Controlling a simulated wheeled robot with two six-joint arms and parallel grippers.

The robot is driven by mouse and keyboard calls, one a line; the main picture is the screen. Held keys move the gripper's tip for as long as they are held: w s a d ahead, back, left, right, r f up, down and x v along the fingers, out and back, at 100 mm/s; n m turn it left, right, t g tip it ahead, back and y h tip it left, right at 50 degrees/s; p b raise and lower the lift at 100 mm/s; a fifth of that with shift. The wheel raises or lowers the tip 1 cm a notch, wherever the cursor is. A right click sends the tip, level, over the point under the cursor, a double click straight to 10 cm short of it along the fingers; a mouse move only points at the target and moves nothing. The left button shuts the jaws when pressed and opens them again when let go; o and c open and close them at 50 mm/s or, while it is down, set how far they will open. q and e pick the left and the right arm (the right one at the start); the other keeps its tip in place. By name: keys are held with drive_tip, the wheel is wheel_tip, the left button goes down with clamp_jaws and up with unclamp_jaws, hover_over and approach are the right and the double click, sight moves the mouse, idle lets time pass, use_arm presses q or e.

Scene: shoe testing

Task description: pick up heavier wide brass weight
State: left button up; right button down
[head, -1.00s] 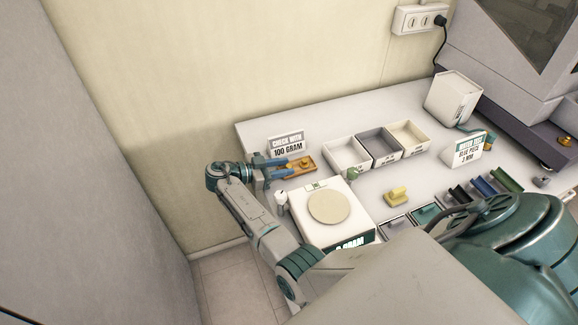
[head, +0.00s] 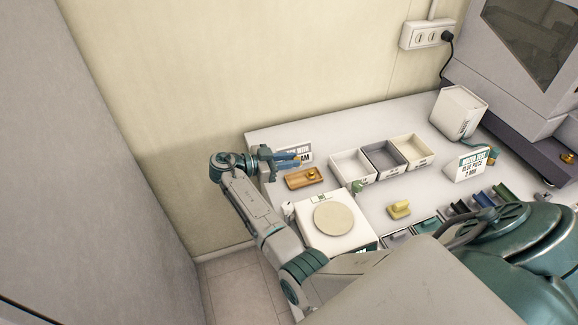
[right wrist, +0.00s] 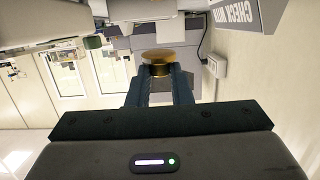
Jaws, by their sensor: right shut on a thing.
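My right gripper (head: 292,158) is raised above the back left of the bench, beside a small wooden tray (head: 300,184). It is shut on a wide brass weight (right wrist: 158,56), which shows between the fingertips in the right wrist view. In the head view the held weight is small and mostly hidden at the fingertips. Another brass weight (head: 314,174) sits at the right end of the tray. My left gripper is not in view.
The "check with 100 gram" sign (head: 305,149) stands behind the gripper, partly hidden. A scale with a round plate (head: 333,218) is in front of the tray. Open bins (head: 384,154) stand to the right. A yellow piece (head: 399,209) lies on the bench.

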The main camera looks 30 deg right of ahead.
sight(290, 186)
wheel_tip(290, 186, up, 2)
idle(0.6)
drive_tip(key=f+n+t, duration=0.1)
drive_tip(key=f+t, duration=0.1)
drive_tip(key=f, duration=0.1)
drive_tip(key=f+n+t, duration=0.2)
drive_tip(key=f, duration=0.1)
drive_tip(key=f+n+t, duration=0.2)
drive_tip(key=t, duration=0.1)
drive_tip(key=shift+s+a+f+h, duration=0.1)
drive_tip(key=shift+s+f+h, duration=0.25)
drive_tip(key=shift+f+h, duration=0.05)
drive_tip(key=shift+f+p, duration=0.3)
drive_tip(key=shift+f, duration=0.25)
